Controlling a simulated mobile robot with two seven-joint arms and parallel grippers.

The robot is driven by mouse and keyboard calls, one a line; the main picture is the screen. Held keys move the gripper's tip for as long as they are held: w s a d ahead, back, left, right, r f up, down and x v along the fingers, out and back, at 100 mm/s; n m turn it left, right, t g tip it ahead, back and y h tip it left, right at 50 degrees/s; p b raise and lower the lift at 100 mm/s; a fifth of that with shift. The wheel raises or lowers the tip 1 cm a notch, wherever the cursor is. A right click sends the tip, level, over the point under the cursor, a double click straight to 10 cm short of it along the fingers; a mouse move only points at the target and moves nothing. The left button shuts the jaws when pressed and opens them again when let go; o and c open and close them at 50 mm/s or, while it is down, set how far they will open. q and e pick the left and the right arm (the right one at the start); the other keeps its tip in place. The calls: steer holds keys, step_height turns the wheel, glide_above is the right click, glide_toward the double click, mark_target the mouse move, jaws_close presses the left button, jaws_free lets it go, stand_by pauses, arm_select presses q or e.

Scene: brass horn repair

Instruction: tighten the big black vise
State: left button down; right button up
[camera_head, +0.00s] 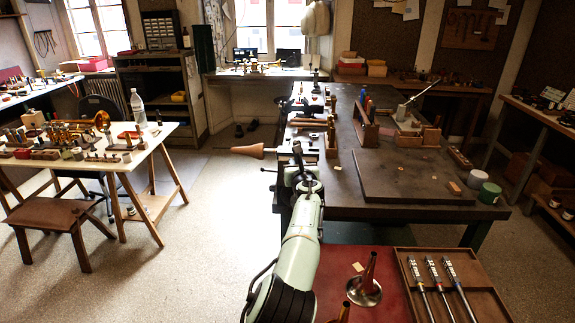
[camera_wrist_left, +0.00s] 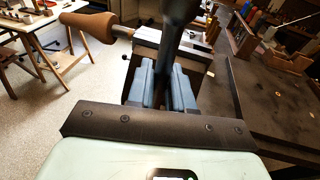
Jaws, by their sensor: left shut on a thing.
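My left gripper (camera_head: 299,170) is at the near left edge of the dark workbench. In the left wrist view its two blue-grey fingers (camera_wrist_left: 166,88) are shut on a dark upright bar (camera_wrist_left: 178,30), which looks like the handle of the black vise. The bar also shows in the head view (camera_head: 297,149). The rest of the vise is mostly hidden behind my arm and gripper, so I cannot tell how far its jaws are apart. My right gripper is not in view.
A brown wooden handle (camera_head: 245,151) sticks out left from the bench edge, close to my gripper; it also shows in the left wrist view (camera_wrist_left: 88,22). A flat dark board (camera_head: 410,180) lies on the bench. A wooden tray (camera_head: 478,272) holds tools in front.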

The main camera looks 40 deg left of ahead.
arm_select(q)
steer(key=shift+w+d+f+m, duration=0.45)
steer(key=shift+w+d+m, duration=0.15)
steer(key=shift+d, duration=0.2)
steer(key=c, duration=1.1)
jaws_free()
steer(key=shift+c, duration=0.2)
steer(key=shift+s+r, duration=0.15)
steer(key=shift+r, duration=0.1)
